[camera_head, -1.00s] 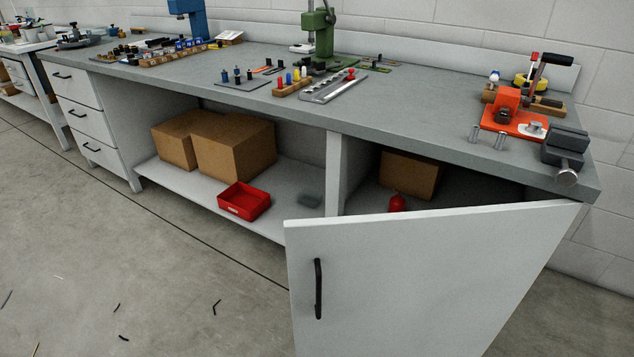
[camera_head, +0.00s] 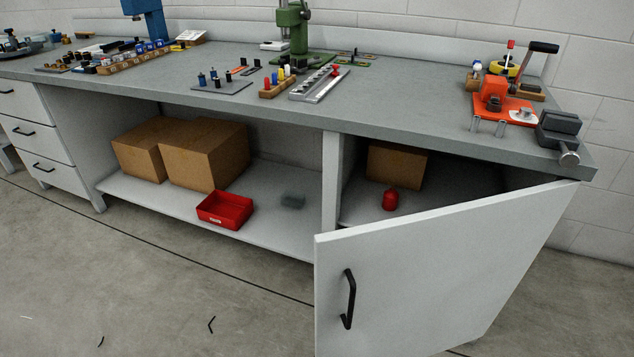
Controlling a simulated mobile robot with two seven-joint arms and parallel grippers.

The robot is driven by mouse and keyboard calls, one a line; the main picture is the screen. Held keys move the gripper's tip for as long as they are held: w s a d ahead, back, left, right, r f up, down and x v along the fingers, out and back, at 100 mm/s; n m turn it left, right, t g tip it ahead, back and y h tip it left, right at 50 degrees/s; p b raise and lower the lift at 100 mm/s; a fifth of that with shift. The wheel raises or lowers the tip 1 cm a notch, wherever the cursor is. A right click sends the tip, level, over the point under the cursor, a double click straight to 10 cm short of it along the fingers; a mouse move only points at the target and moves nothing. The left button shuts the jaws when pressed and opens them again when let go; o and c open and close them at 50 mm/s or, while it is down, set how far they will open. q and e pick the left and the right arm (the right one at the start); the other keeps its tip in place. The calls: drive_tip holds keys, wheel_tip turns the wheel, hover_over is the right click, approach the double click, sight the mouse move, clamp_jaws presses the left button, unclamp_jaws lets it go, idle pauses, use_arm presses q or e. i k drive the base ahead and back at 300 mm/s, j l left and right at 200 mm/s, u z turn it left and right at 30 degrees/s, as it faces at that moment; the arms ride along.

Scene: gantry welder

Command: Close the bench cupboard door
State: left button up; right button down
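The bench cupboard door (camera_head: 430,275) is pale grey and stands open at the right end of the bench. It is hinged on its right side, and its free left edge juts out toward me. A black bar handle (camera_head: 348,299) is upright near that free edge. Behind the door, the cupboard compartment holds a cardboard box (camera_head: 396,166) and a small red object (camera_head: 390,200). The door hides the lower part of the compartment. Neither of my grippers is in view.
The grey bench top (camera_head: 400,108) carries tools, an orange fixture (camera_head: 503,108) and a vise (camera_head: 560,132). The open shelf to the left holds cardboard boxes (camera_head: 203,155) and a red bin (camera_head: 225,209). Concrete floor (camera_head: 180,290) in front is clear except for small scraps.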

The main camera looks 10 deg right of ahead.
sight(426, 283)
drive_tip(key=i+j+z, duration=0.2)
drive_tip(key=j, duration=0.55)
drive_tip(key=j+z, duration=0.2)
drive_tip(key=j, duration=0.55)
drive_tip(key=k, duration=0.05)
